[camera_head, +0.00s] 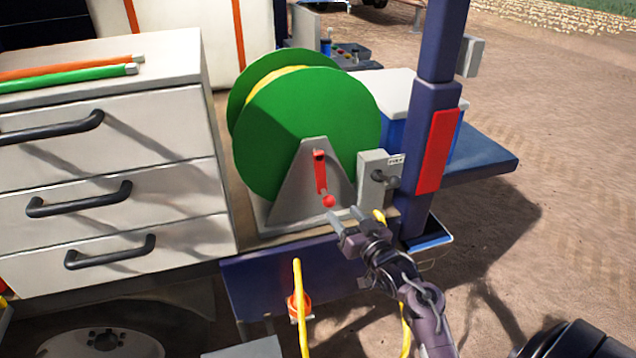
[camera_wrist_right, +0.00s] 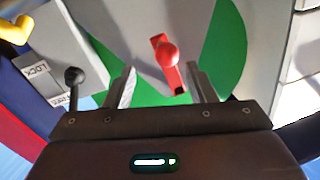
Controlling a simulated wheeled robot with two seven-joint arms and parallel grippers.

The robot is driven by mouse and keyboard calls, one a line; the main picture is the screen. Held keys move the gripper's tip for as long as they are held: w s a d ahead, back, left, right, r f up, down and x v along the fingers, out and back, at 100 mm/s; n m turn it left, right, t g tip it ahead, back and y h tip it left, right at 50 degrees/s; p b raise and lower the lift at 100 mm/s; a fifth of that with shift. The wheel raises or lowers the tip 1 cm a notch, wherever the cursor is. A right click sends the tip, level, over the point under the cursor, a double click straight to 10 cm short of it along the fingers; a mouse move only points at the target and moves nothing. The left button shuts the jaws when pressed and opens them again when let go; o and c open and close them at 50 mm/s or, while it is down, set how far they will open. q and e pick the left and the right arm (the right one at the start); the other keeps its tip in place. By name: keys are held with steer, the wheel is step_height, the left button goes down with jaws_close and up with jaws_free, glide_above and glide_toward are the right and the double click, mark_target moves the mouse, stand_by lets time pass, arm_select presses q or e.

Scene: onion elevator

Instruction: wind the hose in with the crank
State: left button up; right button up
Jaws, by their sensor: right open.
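The green hose reel (camera_head: 315,110) stands on a grey base, with some yellow hose (camera_head: 277,78) visible between its discs. Its red crank (camera_head: 320,172) hangs down from the hub, with the red knob (camera_head: 329,201) at its lower end. My right gripper (camera_head: 343,220) is open just below and right of the knob. In the right wrist view, the knob (camera_wrist_right: 168,56) lies ahead, roughly between the two fingers (camera_wrist_right: 160,85), and they do not close on it. Yellow hose (camera_head: 301,300) hangs down in front of the truck bed. My left gripper is not in view.
A grey lock box with a black lever (camera_head: 380,177) sits right of the reel; its label reads LOCK in the wrist view (camera_wrist_right: 40,72). A dark blue post (camera_head: 432,120) with a red panel stands beside it. White drawers (camera_head: 110,150) fill the left.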

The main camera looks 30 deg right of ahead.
mark_target(332, 204)
steer(key=shift+a+r+n+y, duration=0.1)
steer(key=shift+a+n+y, duration=0.25)
steer(key=shift+n, duration=0.15)
steer(key=w, duration=0.1)
steer(key=w+p, duration=0.1)
steer(key=w, duration=0.1)
steer(key=shift+w+r, duration=0.3)
steer(key=shift+r, duration=0.1)
steer(key=shift+w+d+f+p, duration=0.1)
steer(key=shift+w+p, duration=0.1)
steer(key=shift+w, duration=0.45)
steer(key=shift+w+f+p, duration=0.1)
steer(key=shift+w+p, duration=0.05)
steer(key=shift+w, duration=0.45)
steer(key=shift+w+f, duration=0.1)
steer(key=shift+w, duration=0.35)
steer(key=shift+c, duration=0.2)
steer(key=c, duration=0.5)
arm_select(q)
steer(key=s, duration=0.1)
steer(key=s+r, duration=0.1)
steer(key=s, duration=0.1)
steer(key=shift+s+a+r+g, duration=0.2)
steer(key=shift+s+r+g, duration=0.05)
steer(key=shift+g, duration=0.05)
arm_select(e)
jaws_close()
